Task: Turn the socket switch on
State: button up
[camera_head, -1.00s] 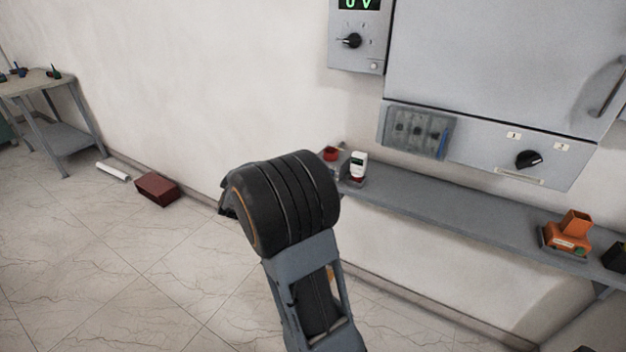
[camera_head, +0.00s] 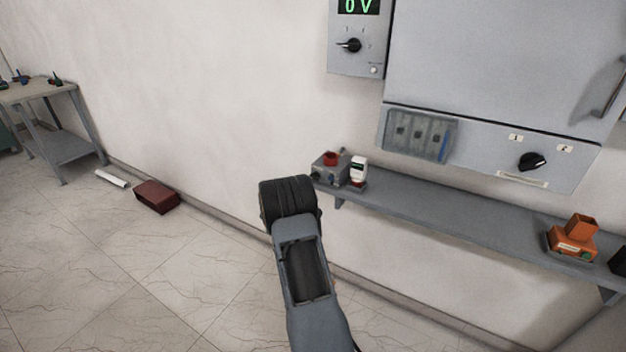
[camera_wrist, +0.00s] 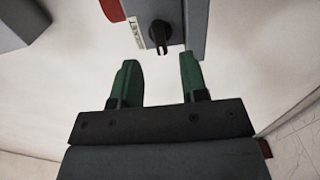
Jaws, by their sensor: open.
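In the wrist view, a black rotary knob (camera_wrist: 160,33) sits on a grey box (camera_wrist: 196,25) beside a pale label; I cannot tell for certain that it is the socket switch. My gripper (camera_wrist: 159,62) is open, its two green fingers apart and empty. The knob lies just beyond the fingertips, roughly centred between them, with no visible contact. In the head view my gripper is not seen. That view shows a black knob (camera_head: 351,45) on the box with the green "0 V" display, and another black knob (camera_head: 532,161) on the large cabinet (camera_head: 490,80).
A narrow grey shelf (camera_head: 450,215) runs below the cabinet. It bears a grey box with a red top (camera_head: 330,167), a small white device (camera_head: 358,170) and an orange device (camera_head: 573,238). A dark red box (camera_head: 157,196) lies on the floor. A red part (camera_wrist: 113,9) shows in the wrist view.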

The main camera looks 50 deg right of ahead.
aim_at(315, 177)
jog(key=shift+x, duration=2.9)
jog(key=c, duration=0.6)
jog(key=shift+c, duration=0.2)
jog(key=shift+m, duration=0.3)
jog(key=shift+f+m+b, duration=0.1)
jog(key=shift+m+b, duration=4.65)
jog(key=shift+m, duration=3.85)
